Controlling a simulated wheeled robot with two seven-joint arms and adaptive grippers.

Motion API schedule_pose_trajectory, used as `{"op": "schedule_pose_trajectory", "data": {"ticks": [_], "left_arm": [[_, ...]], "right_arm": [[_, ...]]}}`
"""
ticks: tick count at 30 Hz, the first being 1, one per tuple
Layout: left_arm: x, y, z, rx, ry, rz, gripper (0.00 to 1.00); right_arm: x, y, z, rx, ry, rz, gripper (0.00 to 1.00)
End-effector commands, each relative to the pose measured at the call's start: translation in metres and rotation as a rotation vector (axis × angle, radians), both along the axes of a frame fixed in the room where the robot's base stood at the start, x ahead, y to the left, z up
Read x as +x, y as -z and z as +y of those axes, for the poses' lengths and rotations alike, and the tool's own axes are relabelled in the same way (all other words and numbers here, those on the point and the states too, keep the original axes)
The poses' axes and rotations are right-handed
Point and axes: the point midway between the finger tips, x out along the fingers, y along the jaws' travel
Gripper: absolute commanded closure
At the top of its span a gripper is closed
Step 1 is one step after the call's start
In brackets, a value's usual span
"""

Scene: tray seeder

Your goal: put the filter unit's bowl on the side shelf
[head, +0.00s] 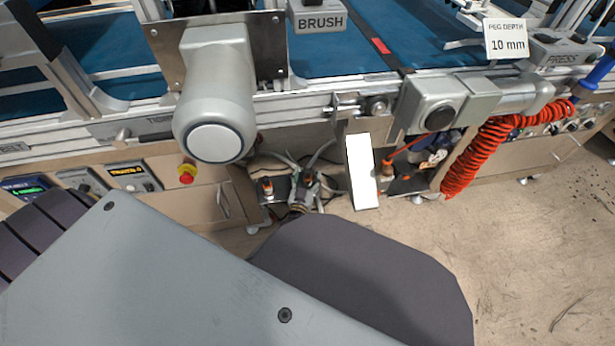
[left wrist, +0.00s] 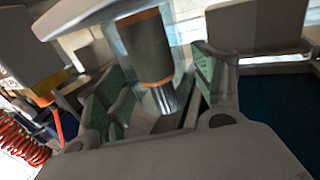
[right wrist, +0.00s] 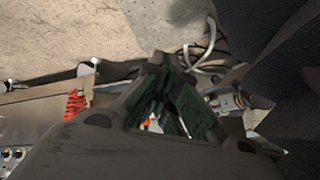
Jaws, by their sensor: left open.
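The filter unit's clear bowl shows in the left wrist view, with a dark cartridge (left wrist: 148,48) with orange rings inside it and a silvery end. Its upper part meets a pale grey body. My left gripper (left wrist: 160,85) is open, with its green pads on either side of the bowl; contact cannot be told. My right gripper (right wrist: 166,75) shows in the right wrist view with its green pads close together; whether they meet is unclear. I cannot clearly make out either gripper or the bowl in the head view, nor surely identify the side shelf.
A grey brush motor (head: 215,95) juts from the conveyor's front rail. A red coiled hose (head: 480,150) hangs at the right. A bright white panel (head: 362,172) stands below the rail, among hoses and fittings. Floor is open at lower right.

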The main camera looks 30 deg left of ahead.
Motion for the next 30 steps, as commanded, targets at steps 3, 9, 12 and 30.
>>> {"op": "schedule_pose_trajectory", "data": {"ticks": [3, 9, 12, 30], "left_arm": [[-0.011, 0.0, -0.003, 0.0, 0.0, 0.002, 0.32], [-0.034, -0.001, -0.009, 0.0, 0.0, 0.003, 0.32], [-0.046, -0.001, -0.012, -0.001, 0.001, 0.003, 0.32], [-0.109, -0.001, -0.029, 0.0, 0.0, 0.001, 0.32]], "right_arm": [[0.0, -0.005, -0.001, -0.005, 0.001, 0.002, 1.0], [-0.001, -0.014, -0.002, -0.013, 0.005, 0.009, 1.0], [-0.001, -0.018, -0.003, -0.019, 0.006, 0.015, 1.0], [-0.001, -0.048, -0.007, -0.061, -0.006, 0.055, 1.0]]}}
